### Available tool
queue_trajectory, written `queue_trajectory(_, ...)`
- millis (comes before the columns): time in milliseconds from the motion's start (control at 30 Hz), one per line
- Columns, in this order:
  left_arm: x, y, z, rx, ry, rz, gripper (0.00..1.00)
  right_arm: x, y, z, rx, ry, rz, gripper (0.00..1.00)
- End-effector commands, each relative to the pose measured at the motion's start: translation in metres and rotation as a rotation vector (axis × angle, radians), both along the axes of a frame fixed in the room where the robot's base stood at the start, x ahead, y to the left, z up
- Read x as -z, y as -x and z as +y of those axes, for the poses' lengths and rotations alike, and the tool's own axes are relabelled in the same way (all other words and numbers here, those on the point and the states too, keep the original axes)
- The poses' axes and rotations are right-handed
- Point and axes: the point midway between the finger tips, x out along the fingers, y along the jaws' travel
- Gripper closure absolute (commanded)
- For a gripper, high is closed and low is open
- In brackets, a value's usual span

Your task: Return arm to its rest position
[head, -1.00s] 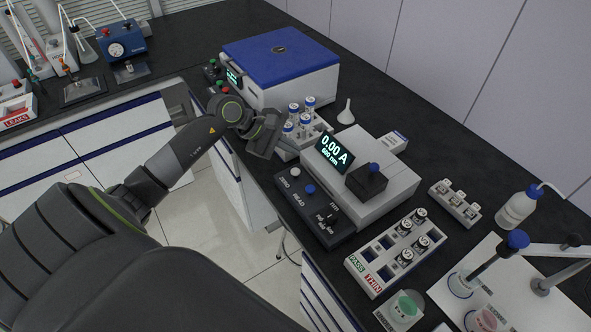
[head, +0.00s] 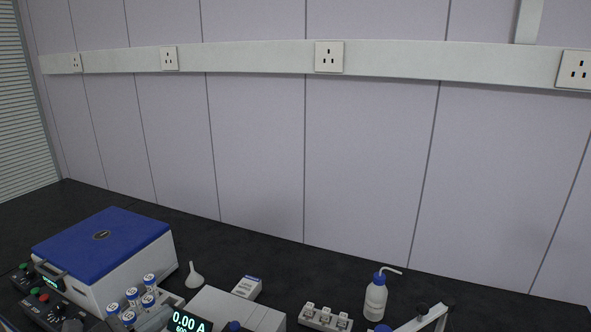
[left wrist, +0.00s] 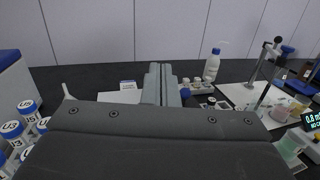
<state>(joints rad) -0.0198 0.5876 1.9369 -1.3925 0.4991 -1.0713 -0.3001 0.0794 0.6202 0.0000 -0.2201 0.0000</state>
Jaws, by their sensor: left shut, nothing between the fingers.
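The body of the gripper fills the lower part of that view and hides what lies below. Most of my left arm is below the head view. My right gripper is in neither view.
Blue-capped vials (head: 149,281) stand close beside the left gripper. A blue-lidded centrifuge (head: 104,250), a funnel (head: 194,276), a photometer (head: 236,311) reading 0.00 A and a wash bottle (head: 375,299) stand on the black bench. The back wall (head: 260,150) rises behind.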

Motion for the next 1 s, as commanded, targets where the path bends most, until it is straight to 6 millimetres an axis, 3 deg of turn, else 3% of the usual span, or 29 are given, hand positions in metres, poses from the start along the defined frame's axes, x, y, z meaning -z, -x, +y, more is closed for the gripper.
queue_trajectory(200, -0.027, 0.018, 0.035, -0.244, 0.665, 0.087, 1.00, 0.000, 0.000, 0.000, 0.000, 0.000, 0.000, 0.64)
queue_trajectory(367, -0.015, 0.038, 0.074, -0.438, 1.143, 0.183, 1.00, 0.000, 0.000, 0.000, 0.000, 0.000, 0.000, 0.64)
queue_trajectory(500, 0.017, 0.065, 0.104, -0.627, 1.551, 0.279, 1.00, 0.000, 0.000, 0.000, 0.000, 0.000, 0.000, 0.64)
queue_trajectory(667, 0.070, 0.109, 0.119, -0.878, 1.986, 0.392, 1.00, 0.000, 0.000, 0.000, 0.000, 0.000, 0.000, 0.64)
queue_trajectory(800, 0.118, 0.158, 0.111, -1.133, 2.320, 0.490, 1.00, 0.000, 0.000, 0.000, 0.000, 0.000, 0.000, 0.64)
queue_trajectory(1000, 0.162, 0.222, 0.079, -1.484, 2.627, 0.593, 1.00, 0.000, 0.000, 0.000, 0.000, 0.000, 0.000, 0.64)
